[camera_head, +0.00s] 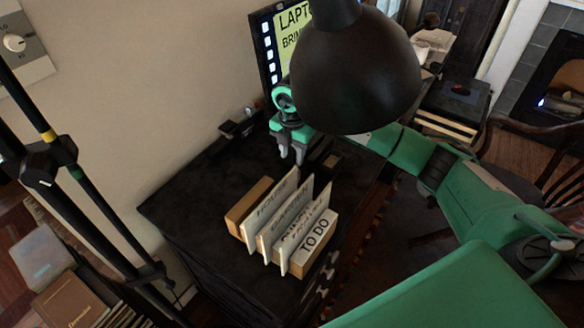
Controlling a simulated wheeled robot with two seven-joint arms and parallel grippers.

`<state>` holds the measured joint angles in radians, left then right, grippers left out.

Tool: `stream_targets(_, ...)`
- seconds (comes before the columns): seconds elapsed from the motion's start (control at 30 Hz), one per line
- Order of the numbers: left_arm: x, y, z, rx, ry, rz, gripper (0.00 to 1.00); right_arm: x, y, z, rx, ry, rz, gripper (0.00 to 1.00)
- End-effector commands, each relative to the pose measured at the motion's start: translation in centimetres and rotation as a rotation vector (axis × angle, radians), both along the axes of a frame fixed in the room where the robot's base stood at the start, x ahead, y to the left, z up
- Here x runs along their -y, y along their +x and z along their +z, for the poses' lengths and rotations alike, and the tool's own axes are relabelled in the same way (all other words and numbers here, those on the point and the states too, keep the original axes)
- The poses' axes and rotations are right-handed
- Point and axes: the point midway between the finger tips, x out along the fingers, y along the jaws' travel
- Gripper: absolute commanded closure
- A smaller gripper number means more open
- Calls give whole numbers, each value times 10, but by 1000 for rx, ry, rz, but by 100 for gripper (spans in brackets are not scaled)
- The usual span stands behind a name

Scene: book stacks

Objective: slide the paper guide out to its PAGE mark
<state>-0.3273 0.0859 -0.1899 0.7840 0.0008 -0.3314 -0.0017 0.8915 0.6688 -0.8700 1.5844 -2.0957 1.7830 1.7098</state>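My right gripper (291,156) hangs over the far part of a black cabinet top, with its green wrist above it. Its two pale fingers point down with a narrow gap between them, and I see nothing held. A small dark device (240,128) stands at the back edge of the cabinet, left of the gripper. I cannot make out the paper guide or a PAGE mark; the lamp and my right wrist hide part of that area. My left gripper is not in view.
The black cabinet top (190,200) is bare at left. A card rack with a TO DO label (316,238) stands near its front. A black lamp shade (355,75) hangs close by the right wrist. A yellow-green sign (292,40) stands behind.

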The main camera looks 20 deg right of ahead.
Motion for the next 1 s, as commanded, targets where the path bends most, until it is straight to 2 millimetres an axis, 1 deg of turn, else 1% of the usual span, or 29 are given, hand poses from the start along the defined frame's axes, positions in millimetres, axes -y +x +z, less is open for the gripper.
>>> stream_targets(0.03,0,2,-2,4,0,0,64,0,0,11,4,1,2,62)
stream_targets(0.1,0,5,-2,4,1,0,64,0,1,25,4,1,1,62)
stream_targets(0.2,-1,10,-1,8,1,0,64,-1,1,42,4,1,1,62)
stream_targets(0.33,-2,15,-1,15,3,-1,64,-1,0,56,1,2,2,62)
stream_targets(0.43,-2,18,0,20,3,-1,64,-1,0,60,-1,1,2,62)
stream_targets(0.57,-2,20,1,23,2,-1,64,0,-1,61,-1,0,1,62)
stream_targets(1.0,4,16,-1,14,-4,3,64,0,0,61,-1,1,1,62)
